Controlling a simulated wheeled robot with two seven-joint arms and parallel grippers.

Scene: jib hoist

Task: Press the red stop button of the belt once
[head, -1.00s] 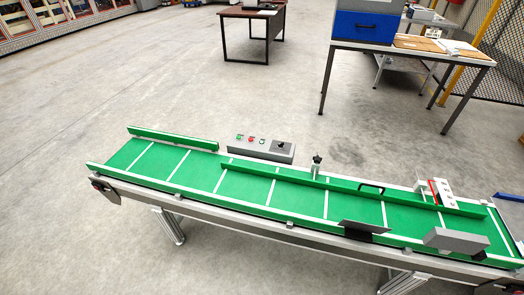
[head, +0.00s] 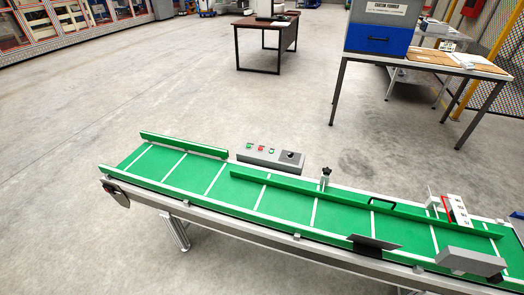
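The red stop button (head: 261,148) is a small red spot on top of a grey control box (head: 277,159), between two small green buttons (head: 249,146) and (head: 271,150). A black knob (head: 290,155) sits at the box's right end. The box stands at the far side of the green conveyor belt (head: 240,190). Neither of my grippers shows in the head view.
Green side guards (head: 184,144) line the belt. A small post (head: 325,178), a dark angled plate (head: 374,243), a grey sensor box (head: 470,261) and a red-white unit (head: 456,210) stand along it. Tables (head: 268,29) and (head: 385,55) stand behind. Open floor (head: 90,110) lies left.

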